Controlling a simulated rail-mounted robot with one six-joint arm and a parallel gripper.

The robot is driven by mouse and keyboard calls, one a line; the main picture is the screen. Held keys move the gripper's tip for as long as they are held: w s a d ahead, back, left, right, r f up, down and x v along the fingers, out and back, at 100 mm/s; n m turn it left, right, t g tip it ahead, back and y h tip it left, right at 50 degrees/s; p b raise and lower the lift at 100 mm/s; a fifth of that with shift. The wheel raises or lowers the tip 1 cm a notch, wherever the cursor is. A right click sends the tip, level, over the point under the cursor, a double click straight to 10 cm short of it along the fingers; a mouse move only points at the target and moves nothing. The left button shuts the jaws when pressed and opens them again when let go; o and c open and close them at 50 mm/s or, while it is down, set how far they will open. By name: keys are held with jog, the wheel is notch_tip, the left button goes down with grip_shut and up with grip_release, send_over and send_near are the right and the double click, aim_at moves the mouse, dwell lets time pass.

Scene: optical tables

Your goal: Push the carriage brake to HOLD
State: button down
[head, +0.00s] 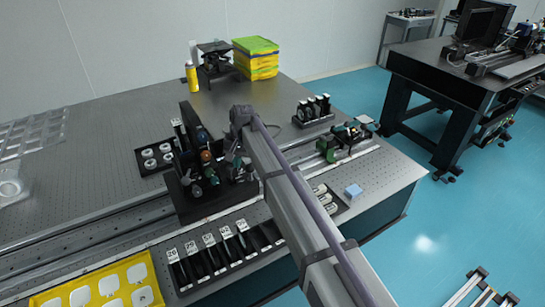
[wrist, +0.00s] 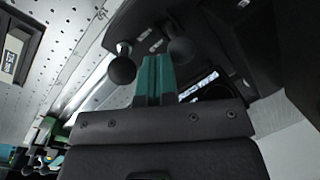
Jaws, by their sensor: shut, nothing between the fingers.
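The carriage (head: 200,205) is a black plate on the long rail in the head view, bearing several optical parts. In the wrist view a dark body (wrist: 240,45), seemingly its underside or side, fills the upper right. A black ball knob (wrist: 122,70) on a short stem stands just left of my fingertips; it may be the brake lever. A second dark rounded shape (wrist: 180,50) shows right behind the fingertips. My gripper (wrist: 156,62) has teal fingers, shut and empty, close beside the knob; contact cannot be told. No HOLD marking is readable.
Numbered black slots (head: 208,258) and a yellow tray (head: 105,287) line the table front. A ring holder (head: 155,157) lies left of the carriage. The rail (head: 85,240) runs clear at left.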

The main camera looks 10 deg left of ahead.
jog(key=shift+w+a, duration=0.2)
jog(key=shift+w, duration=0.2)
jog(key=shift+s+a, duration=0.15)
jog(key=shift+s, duration=0.05)
jog(key=shift+r+p, duration=0.8)
jog(key=shift+r, duration=0.05)
